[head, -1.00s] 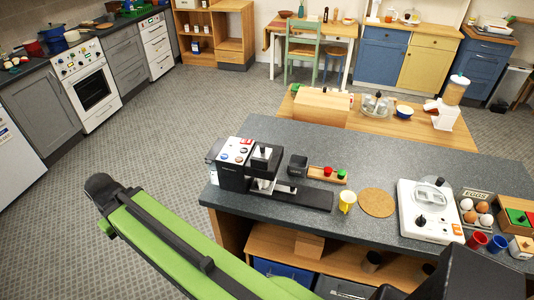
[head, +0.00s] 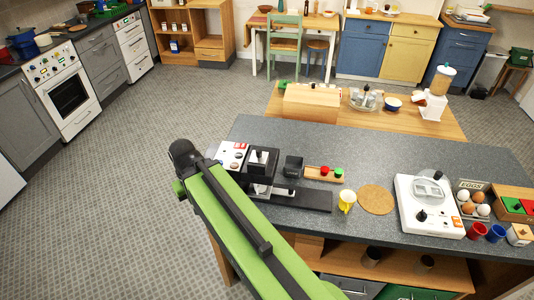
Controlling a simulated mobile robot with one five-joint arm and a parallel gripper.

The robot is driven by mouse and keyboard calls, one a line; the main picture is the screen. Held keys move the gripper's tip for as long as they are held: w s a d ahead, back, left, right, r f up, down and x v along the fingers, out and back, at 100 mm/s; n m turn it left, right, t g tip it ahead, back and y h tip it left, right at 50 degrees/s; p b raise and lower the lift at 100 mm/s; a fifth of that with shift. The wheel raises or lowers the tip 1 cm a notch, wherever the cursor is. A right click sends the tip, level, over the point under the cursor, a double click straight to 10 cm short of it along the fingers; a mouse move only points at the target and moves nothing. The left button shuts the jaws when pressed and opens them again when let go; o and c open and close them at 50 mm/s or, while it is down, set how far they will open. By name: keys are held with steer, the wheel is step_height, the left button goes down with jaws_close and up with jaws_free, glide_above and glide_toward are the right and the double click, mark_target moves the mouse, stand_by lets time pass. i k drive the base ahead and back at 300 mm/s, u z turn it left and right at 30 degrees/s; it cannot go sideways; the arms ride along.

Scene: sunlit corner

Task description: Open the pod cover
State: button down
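A coffee machine (head: 236,153) stands at the left end of the dark grey counter. It has a white top panel with round buttons and a black front part (head: 262,163) with an upright knob, which looks like the pod cover. That part looks down, but it is too small to be sure. A black drip base (head: 304,200) extends to the right. My green arm crosses in front of the machine's lower left and hides some of it. My arm's dark upper joint is left of the machine. My gripper is not visible.
A white appliance (head: 430,206) and an egg tray (head: 463,197) stand further right.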

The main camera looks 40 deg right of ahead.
mark_target(258, 156)
steer(key=z, duration=0.1)
steer(key=k, duration=0.8)
steer(key=u, duration=1.55)
steer(key=k, duration=1.5)
steer(key=z, duration=0.45)
steer(key=i, duration=1.05)
